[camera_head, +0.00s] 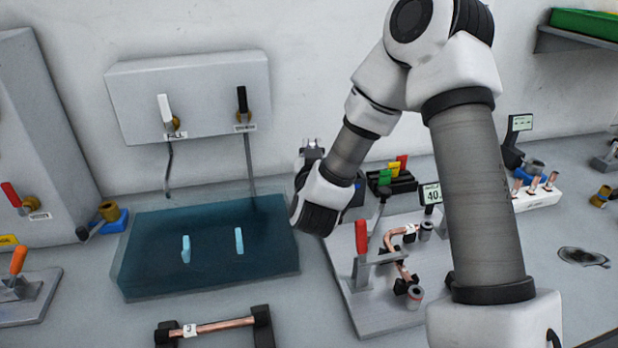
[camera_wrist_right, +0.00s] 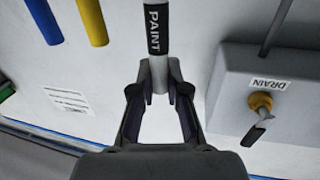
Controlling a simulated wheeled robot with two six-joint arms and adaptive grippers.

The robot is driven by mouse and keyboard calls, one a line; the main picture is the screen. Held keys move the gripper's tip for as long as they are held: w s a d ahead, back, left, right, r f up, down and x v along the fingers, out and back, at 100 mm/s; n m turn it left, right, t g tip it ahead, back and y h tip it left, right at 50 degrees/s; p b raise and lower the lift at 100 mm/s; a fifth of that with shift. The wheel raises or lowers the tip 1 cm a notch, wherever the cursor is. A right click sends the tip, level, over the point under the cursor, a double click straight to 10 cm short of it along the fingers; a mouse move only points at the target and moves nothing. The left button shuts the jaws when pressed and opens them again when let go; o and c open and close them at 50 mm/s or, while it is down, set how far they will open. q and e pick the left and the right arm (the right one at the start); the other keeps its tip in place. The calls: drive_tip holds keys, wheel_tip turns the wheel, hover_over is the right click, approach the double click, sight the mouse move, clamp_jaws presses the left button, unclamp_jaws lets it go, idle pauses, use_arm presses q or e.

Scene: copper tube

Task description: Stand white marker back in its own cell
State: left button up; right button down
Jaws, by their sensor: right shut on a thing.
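My right gripper (camera_wrist_right: 158,82) is shut on the white marker (camera_wrist_right: 156,28), which carries a black PAINT label. In the right wrist view the marker extends upward from between the fingertips, clear of any cell. In the head view my right gripper (camera_head: 312,148) is left of the black rack (camera_head: 404,186), and I cannot make out the marker there. Green, yellow and red pieces show at the rack; its cells are too small to tell apart. My left gripper is not in view.
A grey valve panel (camera_head: 195,88) hangs behind a tank of dark blue liquid (camera_head: 205,280). Its DRAIN label (camera_wrist_right: 268,83) is close in the right wrist view. A clamp plate with copper tube (camera_head: 403,240) stands right of the tank. Blue (camera_wrist_right: 43,20) and yellow (camera_wrist_right: 92,20) rods are near the held marker.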

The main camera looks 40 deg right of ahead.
wheel_tip(320, 180, down, 4)
drive_tip(key=shift+f, duration=0.15)
drive_tip(key=shift+s, duration=0.1)
drive_tip(key=shift+f, duration=0.1)
drive_tip(key=shift+f, duration=0.15)
drive_tip(key=c, duration=1.2)
unclamp_jaws()
